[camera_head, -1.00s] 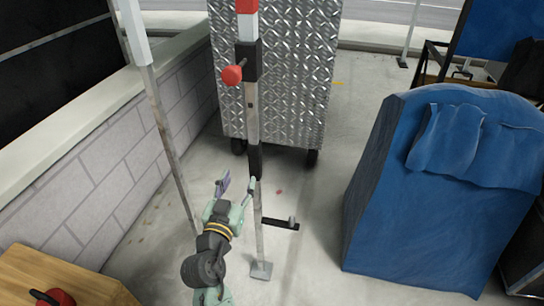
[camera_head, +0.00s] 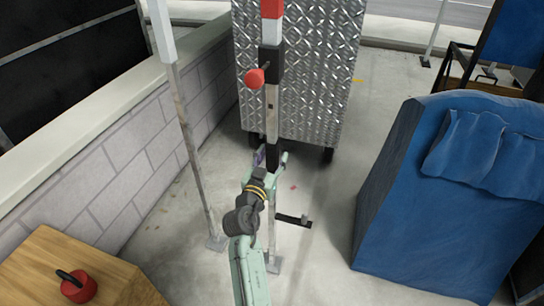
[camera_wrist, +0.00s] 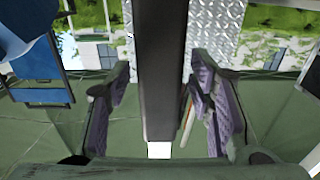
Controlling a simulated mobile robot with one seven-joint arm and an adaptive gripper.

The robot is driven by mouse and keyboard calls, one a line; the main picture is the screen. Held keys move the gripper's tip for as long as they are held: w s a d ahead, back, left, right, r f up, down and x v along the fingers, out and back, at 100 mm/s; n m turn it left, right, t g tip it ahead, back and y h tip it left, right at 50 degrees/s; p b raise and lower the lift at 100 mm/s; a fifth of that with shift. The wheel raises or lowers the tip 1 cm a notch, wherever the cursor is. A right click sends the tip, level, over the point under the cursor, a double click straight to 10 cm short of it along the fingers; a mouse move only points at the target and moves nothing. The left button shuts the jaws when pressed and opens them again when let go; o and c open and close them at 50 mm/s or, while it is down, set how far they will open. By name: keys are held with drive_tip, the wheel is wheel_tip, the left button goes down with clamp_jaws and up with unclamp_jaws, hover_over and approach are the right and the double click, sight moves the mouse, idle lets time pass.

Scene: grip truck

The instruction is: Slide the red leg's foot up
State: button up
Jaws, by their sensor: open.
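The red leg (camera_head: 271,32) stands upright, with a red top, a white band, a black clamp (camera_head: 270,56) and a red knob (camera_head: 255,78). Its lower part is a grey metal post with a black sleeve low down and a flat foot plate (camera_head: 274,265) on the ground. My gripper (camera_head: 272,157) is open at the height of the black sleeve. In the wrist view, the dark sleeve (camera_wrist: 162,70) stands between my two purple-padded fingers, with a gap on both sides. My arm hides part of the lower post in the head view.
A second white-topped leg (camera_head: 183,120) stands to the left, near a block wall (camera_head: 150,145). A diamond-plate box (camera_head: 315,80) is behind. A blue covered object (camera_head: 430,200) stands right. A wooden block (camera_head: 70,265) with a red weight (camera_head: 77,286) is at front left.

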drive_tip(key=shift+c, duration=0.2)
clamp_jaws()
idle(0.4)
